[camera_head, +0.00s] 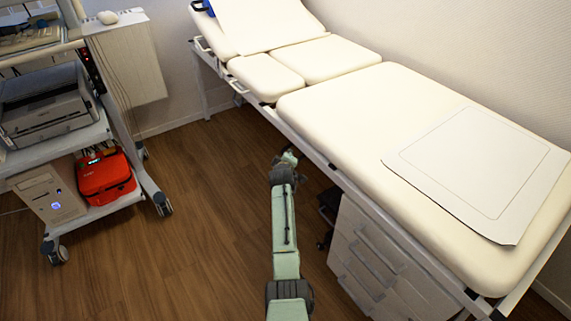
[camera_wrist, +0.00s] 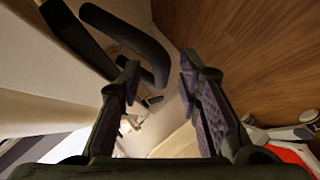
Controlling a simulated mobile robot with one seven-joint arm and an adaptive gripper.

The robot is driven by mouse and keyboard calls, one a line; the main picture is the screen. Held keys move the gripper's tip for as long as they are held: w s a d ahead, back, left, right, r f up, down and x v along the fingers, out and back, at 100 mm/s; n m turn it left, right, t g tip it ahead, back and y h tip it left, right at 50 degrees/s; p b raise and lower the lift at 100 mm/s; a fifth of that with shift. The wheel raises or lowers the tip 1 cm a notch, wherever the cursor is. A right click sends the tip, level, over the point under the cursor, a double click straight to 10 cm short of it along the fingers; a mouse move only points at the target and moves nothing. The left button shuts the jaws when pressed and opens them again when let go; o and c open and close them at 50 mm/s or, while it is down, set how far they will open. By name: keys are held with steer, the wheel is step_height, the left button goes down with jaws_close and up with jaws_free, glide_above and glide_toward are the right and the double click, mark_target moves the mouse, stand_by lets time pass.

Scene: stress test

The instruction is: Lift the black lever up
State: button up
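A curved black lever (camera_wrist: 135,42) shows in the upper left of the wrist view, and its bent end comes down between and just beyond my fingertips. A straight black bar (camera_wrist: 75,36) lies to its left. I cannot tell for sure which of the two is the task's lever. My gripper (camera_wrist: 160,70) is open, with nothing held between its fingers. In the head view my gripper (camera_head: 291,155) is beside the long side of the cream examination bed (camera_head: 330,105), near its frame. The lever is hidden in the head view.
A drawer cabinet (camera_head: 375,265) stands under the bed, right of my arm. A wheeled cart (camera_head: 150,180) with a printer (camera_head: 50,110), a red case (camera_head: 104,172) and a computer (camera_head: 48,195) stands at left. Wooden floor (camera_head: 200,240) between is clear.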

steer(key=v, duration=1)
steer(key=shift+s, duration=0.4)
steer(key=shift+r, duration=0.15)
